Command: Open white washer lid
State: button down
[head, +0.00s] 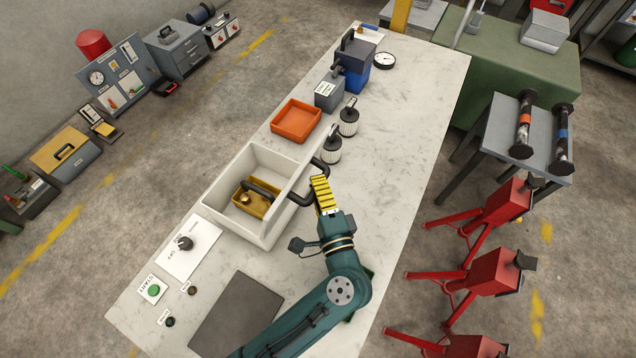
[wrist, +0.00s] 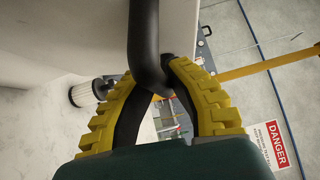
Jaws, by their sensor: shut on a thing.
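The white washer (head: 222,222) is a white box on the bench, left of my gripper in the head view. Its inside shows from above, with a yellow-brown, black-handled box (head: 243,203) in it. A thick black bar handle (head: 298,200) stands out from the washer's right side. My gripper (head: 318,183) has yellow ribbed fingers and is shut on this handle. In the wrist view my gripper (wrist: 160,82) has its fingers on both sides of the black handle (wrist: 146,40), beside a white panel (wrist: 75,35). The fingers partly hide the handle.
An orange tray (head: 297,121), two ribbed white canisters (head: 349,118) and grey and blue boxes stand further along the bench. A control card with a black knob (head: 184,243) and a dark mat (head: 238,312) lie nearer.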

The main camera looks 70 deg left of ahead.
jog(key=s+a+r+n+h+p, duration=0.1)
jog(key=s+r+p, duration=0.1)
jog(key=p, duration=0.2)
jog(key=shift+a, duration=0.4)
jog(key=shift+s+a+f+n+h+p, duration=0.15)
jog(key=shift+s+a+n+h+p, duration=0.2)
jog(key=shift+p, duration=0.25)
jog(key=shift+f, duration=0.1)
jog(key=c, duration=1)
grip_release()
send_near(302, 173)
jog(key=shift+d+f, duration=0.1)
jog(key=shift+d, duration=1)
